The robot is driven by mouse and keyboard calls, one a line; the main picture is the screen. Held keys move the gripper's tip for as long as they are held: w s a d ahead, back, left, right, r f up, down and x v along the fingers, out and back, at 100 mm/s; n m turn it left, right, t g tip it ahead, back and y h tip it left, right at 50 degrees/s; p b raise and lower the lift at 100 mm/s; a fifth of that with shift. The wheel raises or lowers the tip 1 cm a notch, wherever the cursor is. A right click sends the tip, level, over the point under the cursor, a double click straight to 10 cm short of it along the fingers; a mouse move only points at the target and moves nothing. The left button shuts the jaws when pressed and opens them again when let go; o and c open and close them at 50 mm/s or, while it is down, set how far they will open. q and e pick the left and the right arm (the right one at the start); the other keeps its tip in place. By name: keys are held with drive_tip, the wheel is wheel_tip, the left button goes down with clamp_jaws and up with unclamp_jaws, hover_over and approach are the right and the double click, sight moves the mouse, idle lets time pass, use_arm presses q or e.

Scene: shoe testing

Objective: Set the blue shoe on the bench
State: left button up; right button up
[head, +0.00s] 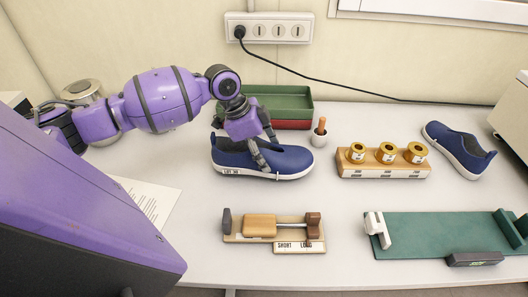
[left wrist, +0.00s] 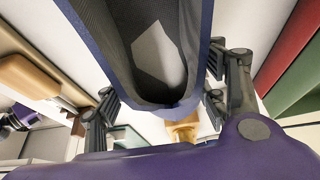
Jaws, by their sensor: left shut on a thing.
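A blue shoe (head: 285,160) with a white sole and a lot label is in the middle of the head view, its toe to the right. My left gripper (head: 262,152) is shut on it from above. In the left wrist view the shoe's opening (left wrist: 150,50) lies between the two fingers of the gripper (left wrist: 163,95). The shoe is level, at or close above the white bench (head: 195,215); I cannot tell if the sole touches. A second blue shoe (head: 458,148) lies at the right of the bench. My right gripper is not in view.
A wooden block with gold rolls (head: 383,170), a wooden sizing device (head: 275,228) and a green fixture (head: 440,235) stand around. A paper (head: 150,200) lies left.

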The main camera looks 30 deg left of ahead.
use_arm(q)
drive_tip(key=shift+f, duration=0.95)
drive_tip(key=o, duration=1.5)
drive_tip(key=shift+f, duration=0.1)
drive_tip(key=v, duration=1.2)
drive_tip(key=shift+w, duration=0.1)
